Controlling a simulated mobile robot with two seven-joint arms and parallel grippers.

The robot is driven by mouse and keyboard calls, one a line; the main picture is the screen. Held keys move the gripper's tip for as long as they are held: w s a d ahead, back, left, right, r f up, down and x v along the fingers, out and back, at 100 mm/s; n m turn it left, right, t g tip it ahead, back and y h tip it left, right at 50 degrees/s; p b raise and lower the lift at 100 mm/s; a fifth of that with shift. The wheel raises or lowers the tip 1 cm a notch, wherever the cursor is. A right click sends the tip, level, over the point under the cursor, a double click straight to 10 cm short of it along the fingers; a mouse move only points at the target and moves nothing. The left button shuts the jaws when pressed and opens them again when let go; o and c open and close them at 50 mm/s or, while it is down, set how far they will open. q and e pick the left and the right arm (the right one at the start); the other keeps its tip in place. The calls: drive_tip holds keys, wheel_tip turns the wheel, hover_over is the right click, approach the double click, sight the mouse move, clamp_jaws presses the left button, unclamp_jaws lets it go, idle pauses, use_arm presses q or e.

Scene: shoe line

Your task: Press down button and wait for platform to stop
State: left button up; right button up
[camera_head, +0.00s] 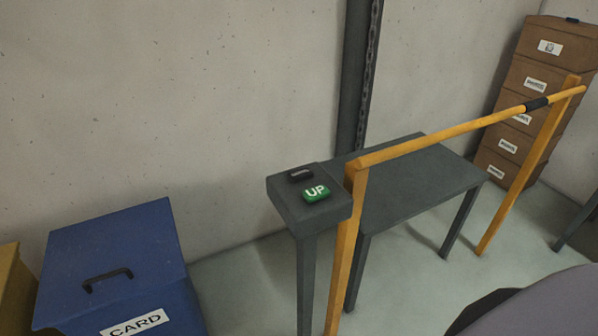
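A dark grey control box (283,203) stands on a post in the middle of the head view. A green button marked UP (316,193) is on its top. A small black button (299,174) sits behind the green one; I cannot read a label on it. I cannot tell which thing is the platform. Neither of my grippers is in view.
A yellow rail (440,134) runs from beside the control box to the back right, in front of a grey table (420,185). A blue CARD bin (115,255) stands at the left. Stacked brown boxes (548,75) stand at the back right.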

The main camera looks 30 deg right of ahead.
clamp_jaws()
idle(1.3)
